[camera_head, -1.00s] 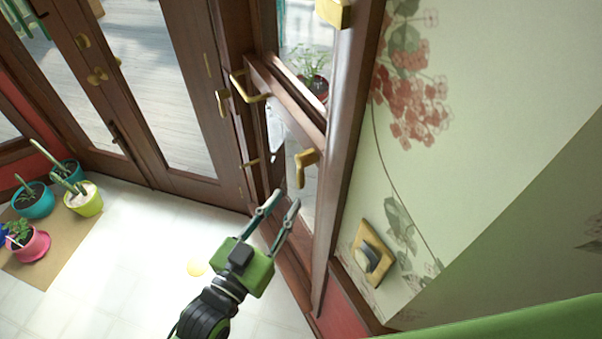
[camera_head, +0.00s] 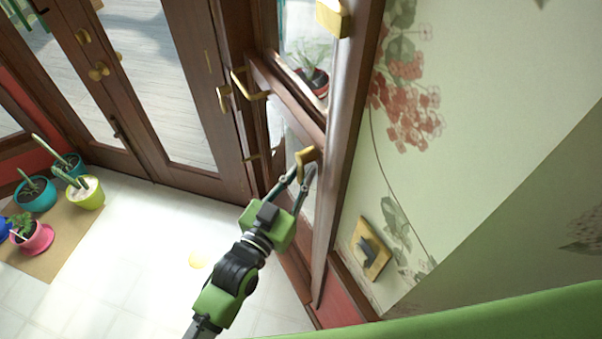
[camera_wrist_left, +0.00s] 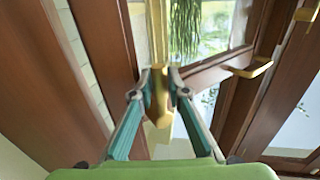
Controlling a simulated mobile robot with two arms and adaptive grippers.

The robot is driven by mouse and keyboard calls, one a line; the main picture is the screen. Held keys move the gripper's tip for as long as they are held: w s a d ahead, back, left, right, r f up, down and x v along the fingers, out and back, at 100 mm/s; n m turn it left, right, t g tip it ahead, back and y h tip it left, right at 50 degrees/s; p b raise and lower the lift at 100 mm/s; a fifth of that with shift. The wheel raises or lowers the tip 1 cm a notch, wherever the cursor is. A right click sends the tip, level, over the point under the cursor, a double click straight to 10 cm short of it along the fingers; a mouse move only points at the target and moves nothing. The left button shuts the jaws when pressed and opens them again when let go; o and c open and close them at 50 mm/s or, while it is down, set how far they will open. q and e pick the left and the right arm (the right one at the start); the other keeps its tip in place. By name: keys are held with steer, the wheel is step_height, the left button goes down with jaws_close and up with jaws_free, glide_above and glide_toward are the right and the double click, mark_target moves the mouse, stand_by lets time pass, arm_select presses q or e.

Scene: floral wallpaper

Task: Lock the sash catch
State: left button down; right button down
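The sash catch that I make out is the brass lever handle (camera_head: 306,158) on the brown wooden window sash; its arm hangs downward. In the left wrist view the brass lever (camera_wrist_left: 161,97) stands between the two fingers. My left gripper (camera_head: 299,172) is at the lever in the head view, its fingers parted on either side of it. The left gripper (camera_wrist_left: 160,78) shows narrow gaps or light contact at the tips; I cannot tell which. The lever's lower end is partly hidden by the fingers in the head view. My right gripper is not in view.
A brass bar handle (camera_head: 247,85) sits left of the lever. A brass wall plate with a dark knob (camera_head: 370,250) is on the floral wall at right. Potted plants (camera_head: 36,195) stand on the floor at far left.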

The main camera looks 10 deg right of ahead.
arm_select(q)
steer(key=shift+w+a+f+m+b, duration=0.1)
steer(key=shift+w+f+m+b, duration=0.15)
steer(key=shift+m+b, duration=0.5)
steer(key=w+m+h+b, duration=0.1)
steer(key=m+b, duration=0.1)
steer(key=r+m+t+h+b, duration=0.1)
steer(key=b, duration=0.2)
steer(key=w+a+m+t+h+b, duration=0.1)
steer(key=m+b, duration=0.1)
steer(key=shift+w+r+m+h, duration=0.25)
steer(key=shift+w+m+h, duration=0.05)
steer(key=shift+m+h, duration=0.1)
steer(key=c, duration=2.2)
jaws_free()
